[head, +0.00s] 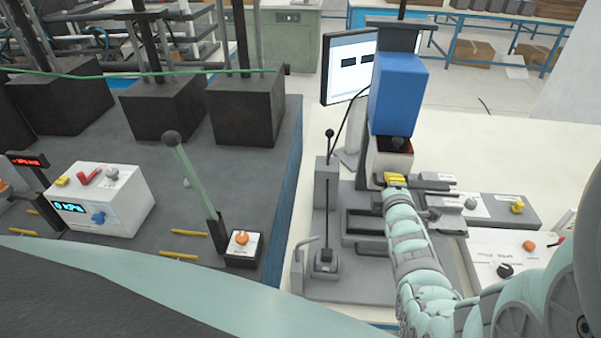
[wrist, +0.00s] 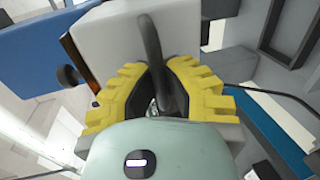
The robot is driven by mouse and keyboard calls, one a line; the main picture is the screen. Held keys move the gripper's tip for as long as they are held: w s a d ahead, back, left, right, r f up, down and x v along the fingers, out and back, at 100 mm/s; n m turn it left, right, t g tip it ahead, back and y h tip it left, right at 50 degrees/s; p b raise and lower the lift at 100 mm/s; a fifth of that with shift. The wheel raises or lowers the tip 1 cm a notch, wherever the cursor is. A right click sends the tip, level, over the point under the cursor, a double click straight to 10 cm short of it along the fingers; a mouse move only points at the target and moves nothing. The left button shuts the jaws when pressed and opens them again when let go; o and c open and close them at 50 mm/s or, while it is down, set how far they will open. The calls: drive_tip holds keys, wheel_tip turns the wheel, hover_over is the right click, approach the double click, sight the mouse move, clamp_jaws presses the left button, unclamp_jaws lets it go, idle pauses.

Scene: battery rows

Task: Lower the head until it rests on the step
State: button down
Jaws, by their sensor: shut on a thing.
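The blue press head (head: 398,90) stands upright on the machine at right of centre in the head view. Below it is a white, box-like part (head: 392,160) with a dark front opening and a dark rounded piece in it. My gripper (head: 396,179) is just in front of this part, yellow fingers level with its lower edge. In the wrist view the yellow fingers of my gripper (wrist: 160,90) are closed around a dark grey curved handle (wrist: 152,45). A pale block (wrist: 115,40) and a blue surface (wrist: 30,55) lie behind. I cannot make out the step or any contact with it.
A monitor (head: 348,65) stands behind the machine. A lever with a black ball (head: 329,134) rises left of it. Grey blocks with knobs (head: 495,208) lie to the right. A pale green lever (head: 193,180) stands on the dark bench at left.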

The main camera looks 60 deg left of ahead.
wheel_tip(320, 180, down, 6)
drive_tip(key=b, duration=0.5)
drive_tip(key=shift+r+b, duration=0.15)
drive_tip(key=shift+b, duration=0.25)
drive_tip(key=c, duration=1.4)
unclamp_jaws()
drive_tip(key=shift+s, duration=0.15)
drive_tip(key=o, duration=0.4)
drive_tip(key=shift+r, duration=0.1)
drive_tip(key=shift+v, duration=5.95)
